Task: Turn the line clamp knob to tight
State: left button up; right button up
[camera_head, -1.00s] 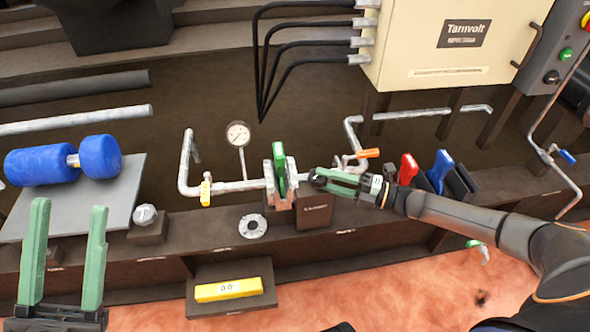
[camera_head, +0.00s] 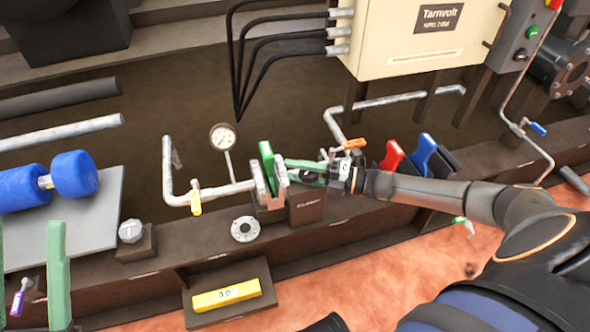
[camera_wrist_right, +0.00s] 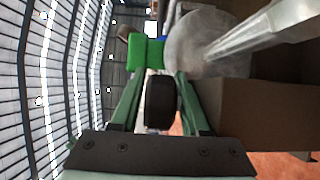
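The black round line clamp knob (camera_wrist_right: 160,103) sits between the two green fingers of my right gripper (camera_wrist_right: 161,80) in the right wrist view. The fingers lie close along both sides of it and appear shut on it. In the head view my right gripper (camera_head: 305,171) reaches in from the right to the clamp area and covers most of the knob. Grey flanges (camera_head: 262,184) with a green piece (camera_head: 267,158) between them stand just left of its tips.
A dark block (camera_head: 305,207) stands under the right gripper. A gauge (camera_head: 222,137) and yellow-tagged valve (camera_head: 195,198) are left of the flanges. An orange-handled valve (camera_head: 354,144) and red handle (camera_head: 392,155) stand behind the right arm. A loose flange ring (camera_head: 245,229) lies in front.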

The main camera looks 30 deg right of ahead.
grip_shut()
pick_arm(q)
jog(key=shift+r, duration=0.1)
pick_arm(e)
jog(key=shift+r+t+p, duration=0.1)
jog(key=shift+t+p, duration=0.2)
jog(key=shift+p, duration=0.2)
pick_arm(q)
notch_tip(320, 180, up, 12)
jog(key=a+p, duration=0.1)
jog(key=p, duration=0.9)
jog(key=shift+w+a+f+n+t+y+p, duration=0.1)
jog(key=shift+w+f+n+y, duration=0.3)
jog(key=shift+f+y, duration=0.3)
jog(key=shift+w+a+f+n+t+y+p, duration=0.15)
jog(key=shift+w+f+n+y, duration=0.25)
jog(key=shift+f+y, duration=0.2)
jog(key=shift+w+a+f+n+t+y+p, duration=0.1)
jog(key=shift+w+f+n+y, duration=0.3)
jog(key=shift+f+y, duration=0.3)
pick_arm(e)
jog(key=shift+w+d+m+t+h, duration=0.15)
jog(key=shift+d+m+t+h, duration=0.5)
jog(key=shift+m+h, duration=1.6)
jog(key=shift+w+d+m+t+h, duration=0.2)
jog(key=shift+m+t+h, duration=1)
jog(key=shift+h, duration=1.8)
jog(key=shift+w+d+m+t+h, duration=0.1)
jog(key=shift+d+m+t+h, duration=0.45)
jog(key=shift+m+h, duration=1.8)
